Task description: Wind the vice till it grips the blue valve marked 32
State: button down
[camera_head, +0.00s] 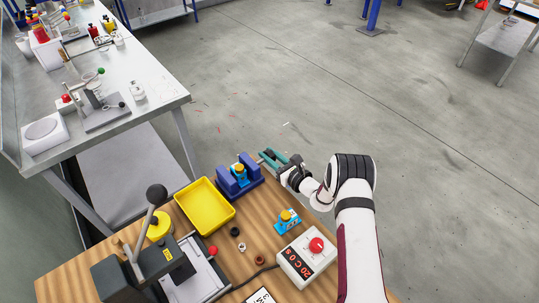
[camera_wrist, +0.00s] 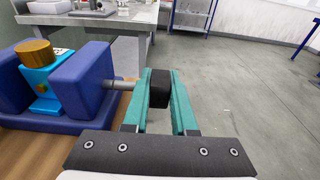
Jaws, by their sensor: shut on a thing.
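The blue vice (camera_head: 240,184) stands at the back edge of the wooden bench. A light-blue valve with a brass top (camera_head: 239,172) sits between its jaws; in the wrist view the valve (camera_wrist: 42,82) stands upright, with a gap showing on its near side. Its number cannot be read. My gripper (camera_head: 270,158) is shut on the black vice handle (camera_wrist: 159,88) at the end of the screw (camera_wrist: 122,84), right of the vice.
A yellow tray (camera_head: 221,214) lies left of the vice. A control box with a red knob (camera_head: 300,262) stands at the front right. A black lever press (camera_head: 140,272) stands at the front left. Small rings and a red part (camera_head: 213,251) lie between.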

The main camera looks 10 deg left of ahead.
jog(key=g+h, duration=0.2)
jog(key=shift+r+g+h, duration=0.1)
jog(key=shift+g+h, duration=0.3)
jog(key=shift+w+g+h, duration=0.1)
jog(key=shift+g+h, duration=1)
jog(key=c, duration=0.7)
grip_release()
jog(key=v, duration=1.5)
jog(key=shift+r, duration=0.3)
